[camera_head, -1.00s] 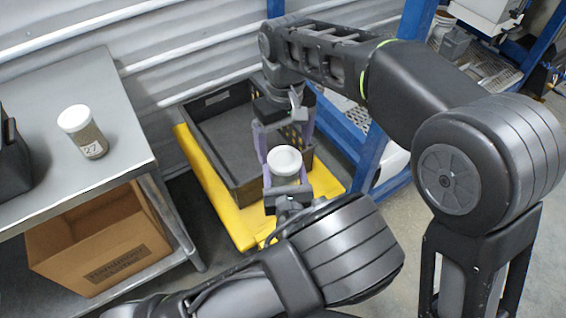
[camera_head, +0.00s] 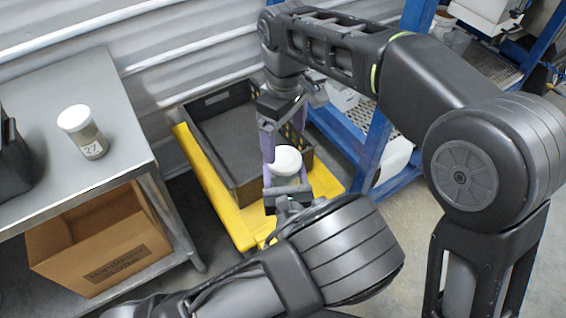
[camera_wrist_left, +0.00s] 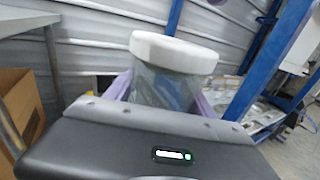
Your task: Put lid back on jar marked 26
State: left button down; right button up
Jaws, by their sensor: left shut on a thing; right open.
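My left gripper (camera_head: 285,172) is shut on a clear glass jar (camera_wrist_left: 160,90), held up in front of the crate. The white lid (camera_head: 287,160) covers the jar's mouth; it also shows in the left wrist view (camera_wrist_left: 174,52). I cannot tell whether it is fully seated. No number shows on the held jar. My right gripper (camera_head: 286,117) is open, just above and behind the lid, with nothing seen between its fingers. A second jar (camera_head: 92,142), marked 27 and with a white lid, stands upright on the metal table at the left.
A dark crate (camera_head: 219,160) sits on a yellow platform (camera_head: 228,217) below my grippers. The metal table (camera_head: 108,100) has bare room around the jar and a black object at its left edge. A cardboard box (camera_head: 95,245) is underneath. Blue shelving (camera_head: 368,152) stands at the right.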

aim_at(285, 158)
notch_tip(285, 158, down, 7)
jog(key=shift+r, duration=0.15)
dwell(0.4)
jog(key=c, duration=1.5)
jog(key=shift+o, duration=0.2)
jog(key=shift+m, duration=0.9)
jog(key=o, duration=1.6)
jog(key=shift+r, duration=0.15)
notch_tip(285, 158, up, 7)
jog(key=shift+r, duration=0.15)
